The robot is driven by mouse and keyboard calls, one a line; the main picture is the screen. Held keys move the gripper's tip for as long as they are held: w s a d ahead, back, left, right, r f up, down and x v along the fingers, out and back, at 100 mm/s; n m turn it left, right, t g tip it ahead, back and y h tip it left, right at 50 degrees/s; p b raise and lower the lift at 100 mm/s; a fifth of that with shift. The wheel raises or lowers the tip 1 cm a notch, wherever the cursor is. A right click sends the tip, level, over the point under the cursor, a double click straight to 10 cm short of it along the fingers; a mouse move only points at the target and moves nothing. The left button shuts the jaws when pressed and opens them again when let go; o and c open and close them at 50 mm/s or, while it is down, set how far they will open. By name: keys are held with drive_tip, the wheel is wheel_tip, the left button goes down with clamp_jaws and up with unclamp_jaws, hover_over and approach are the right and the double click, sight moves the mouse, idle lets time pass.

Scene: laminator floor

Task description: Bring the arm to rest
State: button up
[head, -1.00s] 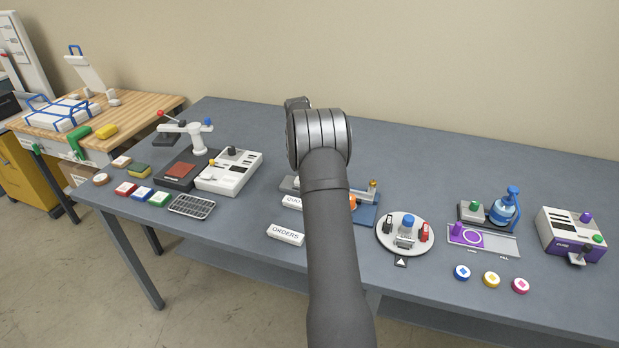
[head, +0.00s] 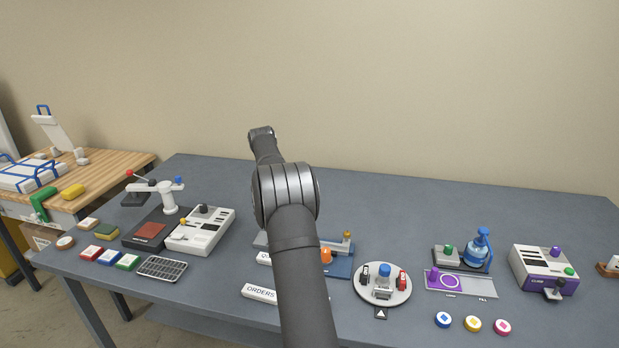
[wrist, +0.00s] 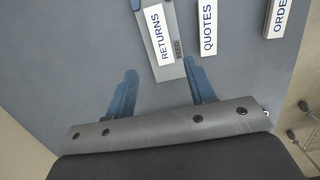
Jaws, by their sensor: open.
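My arm rises through the middle of the head view, and a further link (head: 264,146) now shows beyond the elbow. My gripper is not visible in the head view. In the wrist view my gripper (wrist: 159,68) is open, its two blue fingers apart with nothing held between them. The RETURNS label (wrist: 159,35) lies on a grey plate marked FEED, past the fingertips. The QUOTES label (wrist: 208,27) and the ORDERS label (wrist: 280,14) lie to its right. In the head view, ORDERS (head: 258,292) is beside my arm; my arm hides part of the machine with the blue base (head: 341,268).
The grey table (head: 400,215) has clear room at its back. A white round dial plate (head: 400,296), a blue pump bottle (head: 480,250) and a purple-and-white machine (head: 545,270) stand right. A white device (head: 205,232) and a lever stand (head: 168,197) stand left.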

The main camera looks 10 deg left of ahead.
drive_tip(key=f, duration=0.4)
drive_tip(key=d+f, duration=0.1)
drive_tip(key=f, duration=0.7)
drive_tip(key=shift+d+f, duration=0.1)
drive_tip(key=shift+d, duration=0.3)
wheel_tip(320, 180, up, 3)
drive_tip(key=shift+r, duration=0.55)
drive_tip(key=shift+f, duration=0.1)
